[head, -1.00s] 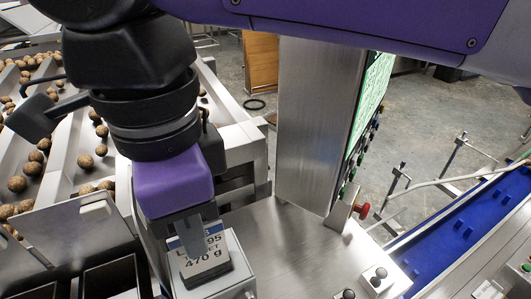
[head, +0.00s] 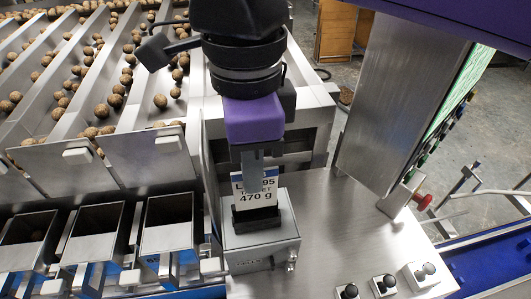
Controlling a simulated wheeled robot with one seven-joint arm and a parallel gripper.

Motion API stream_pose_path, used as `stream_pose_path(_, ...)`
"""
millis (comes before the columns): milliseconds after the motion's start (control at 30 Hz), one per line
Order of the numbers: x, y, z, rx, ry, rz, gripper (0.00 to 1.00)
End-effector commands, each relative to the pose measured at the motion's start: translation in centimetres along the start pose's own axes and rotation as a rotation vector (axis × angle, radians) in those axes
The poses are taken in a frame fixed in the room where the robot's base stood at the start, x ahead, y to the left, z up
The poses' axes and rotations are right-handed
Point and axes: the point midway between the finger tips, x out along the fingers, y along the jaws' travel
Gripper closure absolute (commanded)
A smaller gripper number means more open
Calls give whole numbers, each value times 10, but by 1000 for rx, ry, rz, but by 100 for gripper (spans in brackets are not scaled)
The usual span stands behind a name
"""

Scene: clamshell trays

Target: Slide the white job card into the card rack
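The white job card (head: 256,200) has a blue band at its top and the print "TARGET 470 g". It stands nearly upright, with its lower edge hidden in a black slotted holder (head: 256,218), which looks like the card rack, on a grey metal box. My gripper (head: 252,178) points down at the card from above. One grey finger covers part of the card's upper half. The other finger is hidden, so I cannot tell whether they are shut on the card.
Metal bins (head: 170,238) stand at the left, below chutes of brown round produce (head: 113,100). A steel post with a screen (head: 395,110) rises to the right, near a red knob (head: 424,201). Push buttons (head: 384,284) line the front. Bare steel counter lies right of the box.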

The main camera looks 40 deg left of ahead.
Motion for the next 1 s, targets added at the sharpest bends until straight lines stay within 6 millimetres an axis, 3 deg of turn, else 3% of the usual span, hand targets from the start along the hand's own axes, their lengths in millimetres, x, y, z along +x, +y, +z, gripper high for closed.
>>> stream_pose_path(500,29,0,0,0,0,0,100)
stream_pose_path(1000,34,0,0,0,0,0,100)
